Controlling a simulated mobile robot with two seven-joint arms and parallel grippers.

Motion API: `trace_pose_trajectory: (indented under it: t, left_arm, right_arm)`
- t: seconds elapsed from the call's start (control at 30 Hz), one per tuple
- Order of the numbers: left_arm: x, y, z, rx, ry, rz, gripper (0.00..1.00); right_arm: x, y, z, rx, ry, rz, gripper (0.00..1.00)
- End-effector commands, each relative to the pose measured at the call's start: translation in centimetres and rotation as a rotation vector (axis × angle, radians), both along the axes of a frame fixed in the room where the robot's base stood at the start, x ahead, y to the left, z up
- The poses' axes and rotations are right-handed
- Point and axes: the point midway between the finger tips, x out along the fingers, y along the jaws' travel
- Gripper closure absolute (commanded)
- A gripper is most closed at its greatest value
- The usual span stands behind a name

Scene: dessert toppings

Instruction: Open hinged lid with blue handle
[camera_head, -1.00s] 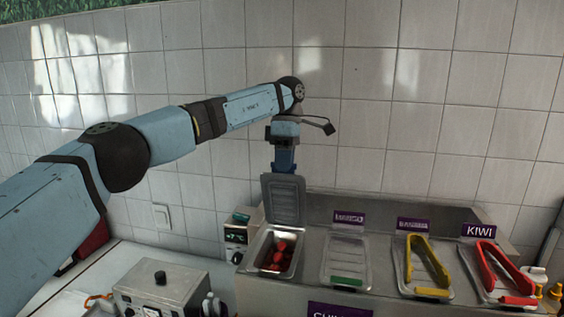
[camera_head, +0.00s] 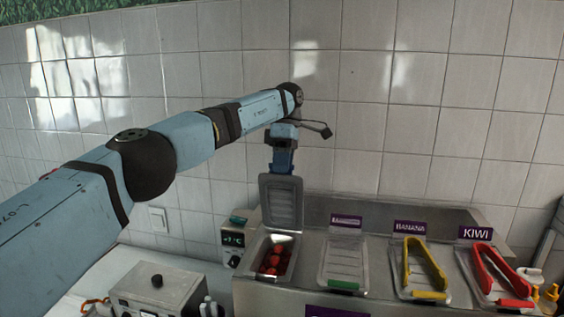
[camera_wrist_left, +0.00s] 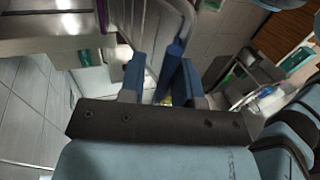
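The clear hinged lid (camera_head: 282,203) stands upright, open, at the back of the leftmost container (camera_head: 254,262), which holds red fruit (camera_head: 275,260). My left gripper (camera_head: 283,168) is at the lid's upper edge, fingers pointing down. In the left wrist view the lid (camera_wrist_left: 152,22) runs away from my gripper (camera_wrist_left: 160,80). The blue handle (camera_wrist_left: 172,62) lies between the two parted fingers, nearer the right one, with a gap on the left. Whether a finger touches it is unclear. In the head view the handle cannot be told from the fingers. My right gripper is not in view.
To the right are a closed lid with a green handle (camera_head: 344,285), a lid with yellow tongs (camera_head: 424,262) and one with red tongs (camera_head: 494,270). A control box (camera_head: 157,288) stands at the lower left. A tiled wall (camera_head: 400,120) rises behind the counter.

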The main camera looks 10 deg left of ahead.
Motion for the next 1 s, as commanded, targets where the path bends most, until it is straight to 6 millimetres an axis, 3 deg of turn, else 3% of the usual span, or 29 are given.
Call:
trace_pose_trajectory:
  t: [0.1, 1.0]
  left_arm:
    - [0.0, -0.04, -0.31, 0.0, 0.001, 0.0, 0.54]
    - [-0.29, 0.06, 0.14, -0.002, -0.013, -0.002, 0.54]
  right_arm:
    - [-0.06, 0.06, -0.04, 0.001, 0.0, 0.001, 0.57]
    - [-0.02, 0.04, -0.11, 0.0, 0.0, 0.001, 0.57]
